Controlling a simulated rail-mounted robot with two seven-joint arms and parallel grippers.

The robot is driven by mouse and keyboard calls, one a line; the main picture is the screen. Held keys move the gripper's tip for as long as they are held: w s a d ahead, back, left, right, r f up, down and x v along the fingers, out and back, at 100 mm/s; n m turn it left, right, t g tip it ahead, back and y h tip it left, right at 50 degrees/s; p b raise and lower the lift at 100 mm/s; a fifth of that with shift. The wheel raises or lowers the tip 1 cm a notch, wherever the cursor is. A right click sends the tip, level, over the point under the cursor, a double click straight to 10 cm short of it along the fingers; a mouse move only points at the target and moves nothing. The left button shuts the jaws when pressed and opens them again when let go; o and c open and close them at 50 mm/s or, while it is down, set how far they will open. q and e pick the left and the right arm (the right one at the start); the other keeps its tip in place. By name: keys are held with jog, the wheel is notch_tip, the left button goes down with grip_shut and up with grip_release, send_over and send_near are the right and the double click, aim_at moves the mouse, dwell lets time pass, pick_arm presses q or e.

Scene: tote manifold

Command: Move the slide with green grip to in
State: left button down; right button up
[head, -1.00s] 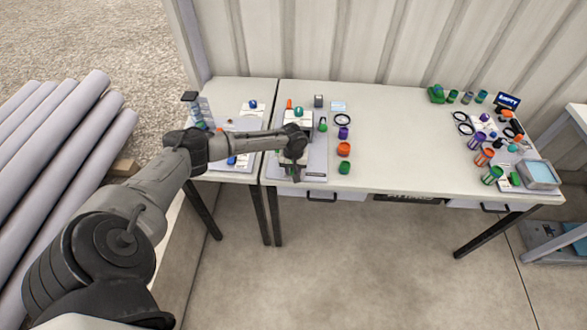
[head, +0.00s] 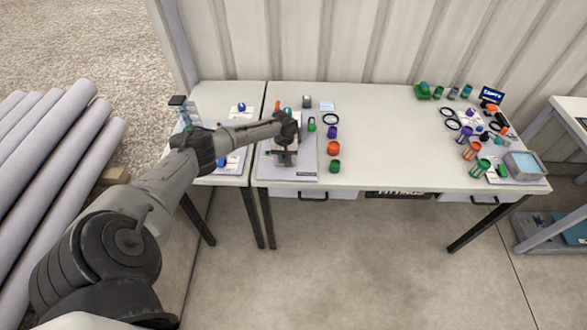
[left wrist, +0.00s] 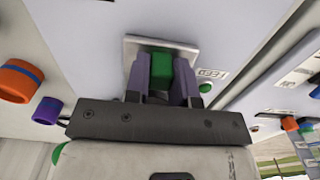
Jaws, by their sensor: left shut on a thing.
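In the left wrist view the green grip (left wrist: 161,70) of the slide sits in front of a pale square plate (left wrist: 131,50) on a light panel. A label beside it appears to read FEED. My left gripper (left wrist: 160,82) has its two purple-grey fingers on either side of the green grip and is shut on it. In the head view my left gripper (head: 284,157) is low over the grey board (head: 305,168) on the middle table. The grip cannot be made out there, and my arm hides part of the board. My right gripper is not in view.
Right of the board stand an orange can (head: 333,148), a purple cup (head: 332,132) and a green cup (head: 335,166). A black ring (head: 331,119) lies behind them. The table's centre is clear. Several cups and a blue-topped tray (head: 524,164) are at the right end.

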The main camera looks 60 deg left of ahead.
pick_arm(q)
jog(key=shift+w+a+f, duration=0.2)
jog(key=shift+w+a, duration=0.15)
jog(key=shift+a, duration=0.1)
jog(key=shift+w+a+r, duration=0.1)
jog(key=shift+a+r, duration=0.1)
jog(key=shift+a, duration=0.05)
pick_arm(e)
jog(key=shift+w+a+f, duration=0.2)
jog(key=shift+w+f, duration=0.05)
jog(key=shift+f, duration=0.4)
pick_arm(q)
jog(key=c, duration=1)
grip_release()
jog(key=shift+o, duration=0.2)
